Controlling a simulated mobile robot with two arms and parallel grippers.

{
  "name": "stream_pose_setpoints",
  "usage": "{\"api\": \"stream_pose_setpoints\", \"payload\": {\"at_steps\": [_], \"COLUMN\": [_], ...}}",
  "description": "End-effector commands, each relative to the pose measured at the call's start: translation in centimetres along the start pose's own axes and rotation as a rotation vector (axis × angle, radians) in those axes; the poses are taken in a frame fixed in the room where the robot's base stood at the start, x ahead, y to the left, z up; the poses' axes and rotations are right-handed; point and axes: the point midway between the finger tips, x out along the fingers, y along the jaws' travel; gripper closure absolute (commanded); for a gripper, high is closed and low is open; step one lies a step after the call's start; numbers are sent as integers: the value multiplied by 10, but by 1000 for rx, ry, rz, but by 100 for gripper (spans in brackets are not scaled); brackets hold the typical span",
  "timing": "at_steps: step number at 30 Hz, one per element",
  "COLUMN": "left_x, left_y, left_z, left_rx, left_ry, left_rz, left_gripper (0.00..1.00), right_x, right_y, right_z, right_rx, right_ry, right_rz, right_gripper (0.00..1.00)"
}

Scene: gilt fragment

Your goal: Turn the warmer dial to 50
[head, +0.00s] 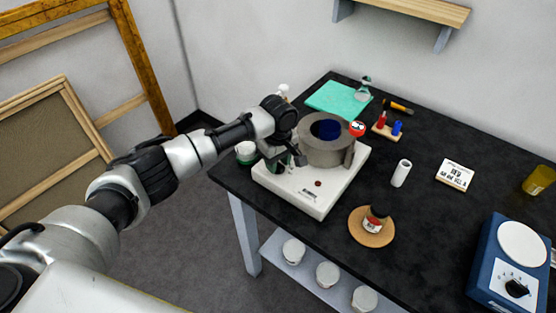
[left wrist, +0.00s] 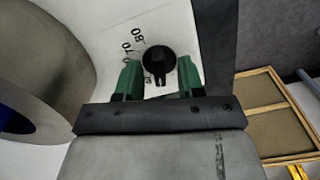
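The warmer is a white box (head: 319,200) near the left end of the black table, with a thick grey ring-shaped holder (head: 326,150) on it. Its black dial (left wrist: 158,61) shows in the left wrist view beside printed numbers, partly cut off and blurred; its ridge runs roughly up and down the picture. My left gripper (left wrist: 160,74) is open, with one green finger on each side of the dial's lower part; I cannot tell whether they touch it. In the head view my left gripper (head: 288,160) is at the box's left side and hides the dial. My right gripper is not in view.
A blue device (head: 512,262) with a white round plate and its own black dial stands at the right. A green-based jar (head: 246,153) is near my left arm.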

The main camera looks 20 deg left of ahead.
Motion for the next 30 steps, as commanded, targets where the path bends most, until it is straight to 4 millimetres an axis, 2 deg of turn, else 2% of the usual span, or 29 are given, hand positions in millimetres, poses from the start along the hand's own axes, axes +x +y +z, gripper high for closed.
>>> {"api": "stream_pose_setpoints", "payload": {"at_steps": [8,11,16,23,30], "left_x": [2,2,2,1,-1], "left_y": [0,0,0,0,0], "left_z": [0,0,0,0,1], "left_rx": [1,1,1,7,78], "left_ry": [0,0,0,0,-2], "left_rz": [1,1,1,1,1], "left_gripper": [62,74,100,100,100], "right_x": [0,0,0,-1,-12], "right_y": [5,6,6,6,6], "right_z": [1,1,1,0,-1], "right_rx": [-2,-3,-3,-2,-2], "right_ry": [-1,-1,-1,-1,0], "right_rz": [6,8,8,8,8], "right_gripper": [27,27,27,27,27]}}
